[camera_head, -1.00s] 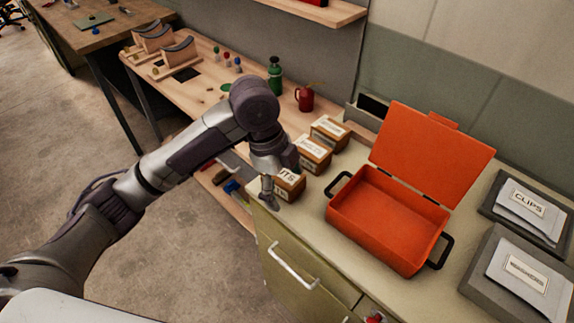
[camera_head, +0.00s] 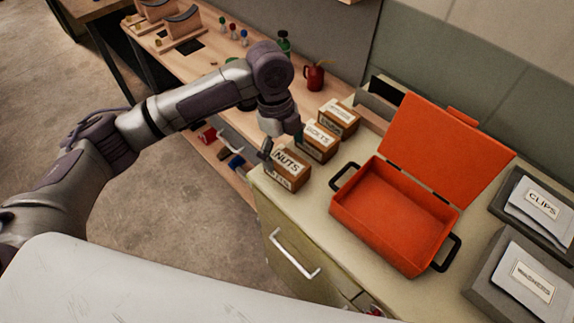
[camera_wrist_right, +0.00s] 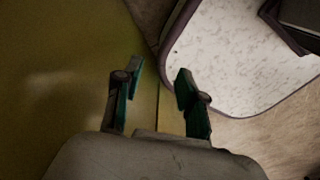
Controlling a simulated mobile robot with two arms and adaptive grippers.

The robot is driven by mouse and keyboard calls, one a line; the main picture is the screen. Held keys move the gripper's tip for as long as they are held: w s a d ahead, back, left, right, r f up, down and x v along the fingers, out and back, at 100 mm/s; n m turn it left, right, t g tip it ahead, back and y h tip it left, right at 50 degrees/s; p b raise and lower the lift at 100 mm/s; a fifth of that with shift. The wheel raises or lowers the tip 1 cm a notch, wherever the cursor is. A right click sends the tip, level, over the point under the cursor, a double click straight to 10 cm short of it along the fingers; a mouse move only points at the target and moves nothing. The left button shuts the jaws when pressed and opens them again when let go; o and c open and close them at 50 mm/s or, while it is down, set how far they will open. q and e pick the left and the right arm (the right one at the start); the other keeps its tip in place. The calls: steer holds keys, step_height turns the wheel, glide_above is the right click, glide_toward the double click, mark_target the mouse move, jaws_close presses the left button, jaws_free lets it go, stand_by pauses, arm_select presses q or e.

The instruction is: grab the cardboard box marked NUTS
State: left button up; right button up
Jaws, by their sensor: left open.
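The cardboard box marked NUTS (camera_head: 290,172) stands upright at the near left corner of the cabinet top, its white label facing up. My left gripper (camera_head: 281,146) is open at the box's far left edge, close above it. One finger shows at the box's left side. I cannot tell whether it touches the box. My right gripper (camera_wrist_right: 158,92) shows only in the right wrist view. Its two fingers are apart with nothing between them, in front of the olive cabinet face.
Two more boxes, BOLTS (camera_head: 318,143) and one with a blurred label (camera_head: 339,118), stand behind in a row. An open orange case (camera_head: 392,215) lies to the right. Grey trays marked CLIPS (camera_head: 540,205) and another label (camera_head: 520,283) are farther right. A workbench (camera_head: 205,68) adjoins behind.

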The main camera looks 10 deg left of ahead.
mark_target(286, 161)
arm_select(q)
steer(key=f, duration=0.2)
steer(key=s+f+p, duration=0.1)
steer(key=shift+d+f, duration=0.25)
steer(key=shift+d, duration=0.1)
steer(key=shift+d+f, duration=0.1)
steer(key=shift+f, duration=0.55)
steer(key=shift+r, duration=0.1)
steer(key=c, duration=1.7)
steer(key=shift+o, duration=0.2)
